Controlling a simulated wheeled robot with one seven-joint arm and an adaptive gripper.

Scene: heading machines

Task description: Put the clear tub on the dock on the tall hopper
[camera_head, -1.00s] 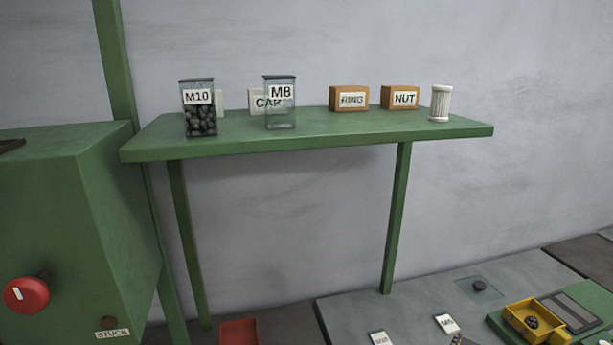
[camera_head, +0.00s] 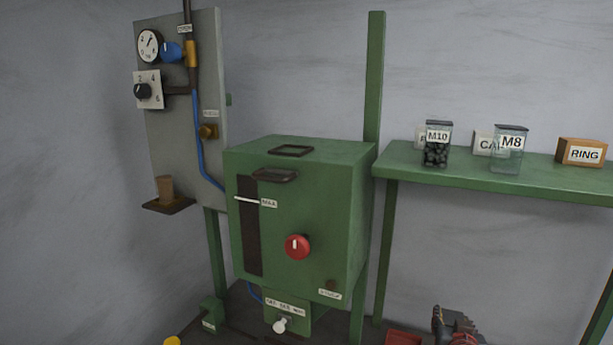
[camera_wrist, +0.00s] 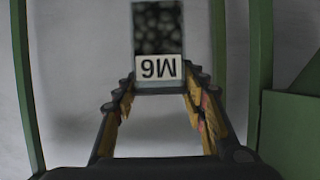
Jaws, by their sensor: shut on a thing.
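A clear tub (camera_wrist: 158,30) with dark pieces inside and a white label, upside down in the wrist view and reading M6, is between my fingertips. My gripper (camera_wrist: 160,80) is shut on it. The tall hopper is the green box (camera_head: 335,215) with a MAX mark and a red knob, at the middle of the head view. A dark rectangular frame (camera_head: 291,151), seemingly the dock, lies on its top and looks empty. A dark piece at the lower right of the head view looks like part of my arm; the held tub cannot be made out there.
A green post (camera_head: 374,80) rises beside the hopper. A gauge panel (camera_head: 180,120) stands left. A dark bracket (camera_head: 275,175) juts from the hopper's front.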

